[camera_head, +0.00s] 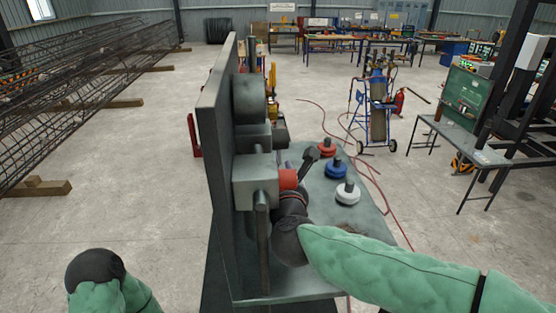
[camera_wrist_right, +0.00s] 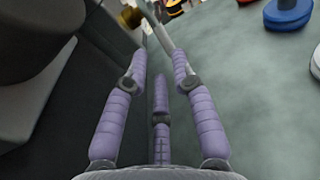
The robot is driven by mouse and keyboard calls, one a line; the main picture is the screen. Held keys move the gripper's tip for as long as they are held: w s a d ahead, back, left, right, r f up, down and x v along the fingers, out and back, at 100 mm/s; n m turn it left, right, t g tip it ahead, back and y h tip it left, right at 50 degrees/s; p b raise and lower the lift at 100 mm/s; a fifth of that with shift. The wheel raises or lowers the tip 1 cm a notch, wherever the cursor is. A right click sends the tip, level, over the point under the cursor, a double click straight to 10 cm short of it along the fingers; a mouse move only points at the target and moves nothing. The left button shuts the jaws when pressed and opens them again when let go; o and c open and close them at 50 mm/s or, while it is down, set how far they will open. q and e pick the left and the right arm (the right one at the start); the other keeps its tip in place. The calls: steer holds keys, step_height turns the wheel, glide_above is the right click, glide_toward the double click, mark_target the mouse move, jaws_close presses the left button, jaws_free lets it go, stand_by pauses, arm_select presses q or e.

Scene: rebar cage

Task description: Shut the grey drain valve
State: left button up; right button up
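A grey lever (camera_wrist_right: 158,30) with a brass-coloured fitting (camera_wrist_right: 131,16) shows at the top of the right wrist view. It looks like the drain valve, but only part of it is in frame. My right gripper (camera_wrist_right: 160,68) has its purple fingers spread, with the lever's near end at or between the fingertips. I cannot tell whether they touch it.
Red (camera_head: 327,147), blue (camera_head: 335,167) and white (camera_head: 347,193) round knobs stand on the grey bench top (camera_head: 365,210), right of my right gripper. Grey boxes (camera_head: 254,180) project from the panel, close to my wrist. A gas-bottle trolley (camera_head: 377,110) stands beyond the bench.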

steer(key=s, duration=0.5)
steer(key=shift+s+r, duration=0.3)
steer(key=shift+s, duration=0.05)
steer(key=w+f+t+b, duration=0.1)
steer(key=w+f+b, duration=0.1)
steer(key=b, duration=0.5)
steer(key=shift+w+b, duration=0.15)
steer(key=shift+b, duration=0.15)
steer(key=shift+w, duration=0.1)
steer(key=shift+w+r, duration=0.2)
steer(key=shift+w, duration=0.15)
steer(key=w+p, duration=0.2)
steer(key=w, duration=0.8)
steer(key=shift+w, duration=0.1)
steer(key=shift+c, duration=0.4)
jaws_close()
